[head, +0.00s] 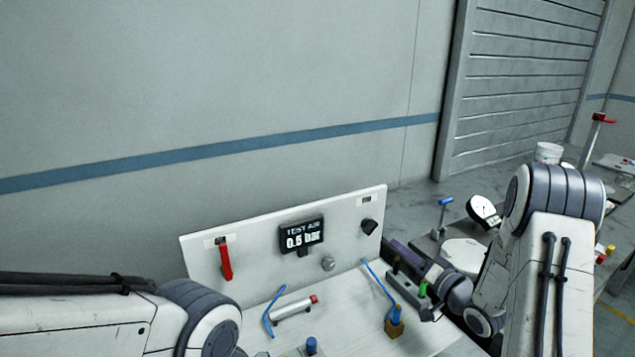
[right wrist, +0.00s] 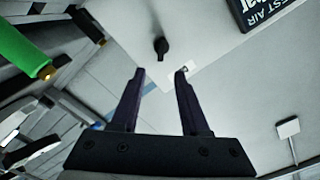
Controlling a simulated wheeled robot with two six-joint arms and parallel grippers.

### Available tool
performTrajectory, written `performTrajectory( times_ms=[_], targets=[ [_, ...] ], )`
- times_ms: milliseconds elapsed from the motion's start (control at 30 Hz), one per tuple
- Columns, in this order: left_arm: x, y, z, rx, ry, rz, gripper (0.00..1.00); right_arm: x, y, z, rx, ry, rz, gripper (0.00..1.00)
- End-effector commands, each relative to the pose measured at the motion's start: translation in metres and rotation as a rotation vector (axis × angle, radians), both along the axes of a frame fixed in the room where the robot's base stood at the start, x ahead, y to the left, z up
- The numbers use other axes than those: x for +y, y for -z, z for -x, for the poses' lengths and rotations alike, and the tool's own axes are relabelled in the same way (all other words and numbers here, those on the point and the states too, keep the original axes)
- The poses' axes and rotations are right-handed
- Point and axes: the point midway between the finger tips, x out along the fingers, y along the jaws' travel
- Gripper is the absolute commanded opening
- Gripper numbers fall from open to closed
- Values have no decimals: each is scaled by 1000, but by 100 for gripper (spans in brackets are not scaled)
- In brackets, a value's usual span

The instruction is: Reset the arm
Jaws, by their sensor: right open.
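My right arm comes in from the right in the head view, and its dark gripper (head: 408,258) is beside the right end of the white test panel (head: 345,225). In the right wrist view my right gripper (right wrist: 159,74) has its two fingers apart with nothing between them. The fingers point toward the panel, with a black knob (right wrist: 161,48) beyond the tips; that knob also shows in the head view (head: 369,227). Part of my left arm shows at the lower left of the head view, but its gripper is out of frame.
The panel carries a red lever (head: 225,262) and a display (head: 301,236) reading 0.5 bar. On the white bench lie a silver cylinder with a red end (head: 294,308) and blue tubes (head: 376,280). A green part (right wrist: 22,52) is near the right gripper. A gauge (head: 483,210) stands behind.

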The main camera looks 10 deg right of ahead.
Motion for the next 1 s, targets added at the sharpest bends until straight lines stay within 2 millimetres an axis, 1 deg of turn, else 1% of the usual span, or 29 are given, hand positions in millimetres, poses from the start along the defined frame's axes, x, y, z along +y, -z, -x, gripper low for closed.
performTrajectory(
  times_ms=[33,67,167,233,267,300,333,367,433,467,500,567,600,667,700,767,800,900,1000],
  targets=[
    [0,0,0,0,0,0,50,11,-2,-5,16,-9,39,45],
    [0,0,0,0,0,0,50,18,-2,-8,34,-9,69,45],
    [0,0,0,0,0,0,50,50,-2,-19,117,-17,219,45],
    [0,0,0,0,0,0,50,77,-3,-20,190,-24,344,45],
    [0,0,0,0,0,0,50,89,-4,-18,222,-29,398,45],
    [0,0,0,0,0,0,50,104,-4,-14,267,-38,466,45],
    [0,0,0,0,0,0,50,114,-5,-9,300,-46,514,45],
    [0,0,0,0,0,0,50,125,-5,-2,335,-55,560,45],
    [0,0,0,0,0,0,50,150,-6,19,415,-89,660,45],
    [0,0,0,0,0,0,50,160,-6,29,449,-106,700,45],
    [0,0,0,0,0,0,50,173,-7,46,497,-134,750,45],
    [0,0,0,0,0,0,50,192,-8,76,565,-187,821,45],
    [0,0,0,0,0,0,50,203,-8,98,611,-230,865,45],
    [0,0,0,0,0,0,50,220,-9,135,681,-307,925,45],
    [0,0,0,0,0,0,50,229,-10,162,724,-367,961,45],
    [0,0,0,0,0,0,50,240,-11,203,788,-462,1012,45],
    [0,0,0,0,0,0,50,245,-12,230,824,-527,1041,45],
    [0,0,0,0,0,0,50,252,-15,286,898,-677,1098,45],
    [0,0,0,0,0,0,50,253,-18,325,946,-790,1133,45]
  ],
)
